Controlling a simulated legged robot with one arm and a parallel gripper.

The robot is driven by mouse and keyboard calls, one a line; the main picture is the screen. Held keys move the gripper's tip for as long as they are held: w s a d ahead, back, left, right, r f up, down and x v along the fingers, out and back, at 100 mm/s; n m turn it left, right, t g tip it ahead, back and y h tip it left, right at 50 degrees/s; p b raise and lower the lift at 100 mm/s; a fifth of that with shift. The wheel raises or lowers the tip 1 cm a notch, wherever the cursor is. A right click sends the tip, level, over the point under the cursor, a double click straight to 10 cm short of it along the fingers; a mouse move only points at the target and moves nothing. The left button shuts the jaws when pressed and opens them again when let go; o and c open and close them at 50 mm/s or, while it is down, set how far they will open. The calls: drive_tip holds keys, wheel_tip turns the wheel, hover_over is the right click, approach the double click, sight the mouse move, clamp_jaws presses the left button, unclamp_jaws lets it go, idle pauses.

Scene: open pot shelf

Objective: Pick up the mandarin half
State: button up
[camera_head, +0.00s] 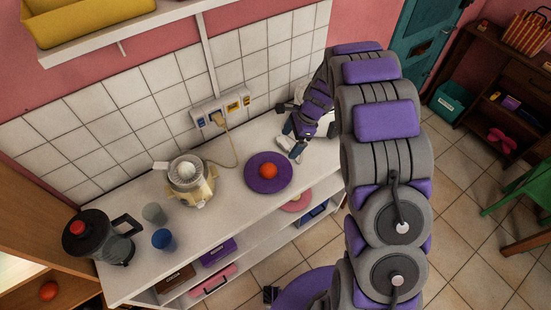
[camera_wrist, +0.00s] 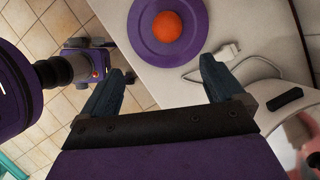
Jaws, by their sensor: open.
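The mandarin half (camera_head: 268,171) shows as a round orange shape on a purple plate (camera_head: 255,186) on the white counter. In the wrist view the mandarin half (camera_wrist: 166,27) lies on the plate (camera_wrist: 139,40) at the top centre, beyond my fingertips.
A juicer (camera_head: 191,180) stands left of the plate, with a blue cup (camera_head: 163,240), a grey cup (camera_head: 154,213) and a dark jug (camera_head: 95,238) farther left. A power cord (camera_head: 234,155) hangs from the wall socket (camera_head: 220,110).

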hover_over(271, 166)
drive_tip(key=d, duration=0.2)
drive_tip(key=f, duration=1.1)
drive_tip(key=shift+s+f, duration=0.25)
drive_tip(key=shift+f, duration=0.05)
drive_tip(key=shift+w+x, duration=0.2)
drive_tip(key=shift+x, duration=1.15)
drive_tip(key=shift+w+x, duration=0.25)
drive_tip(key=shift+x, duration=1.1)
drive_tip(key=shift+s, duration=0.1)
drive_tip(key=c, duration=1.1)
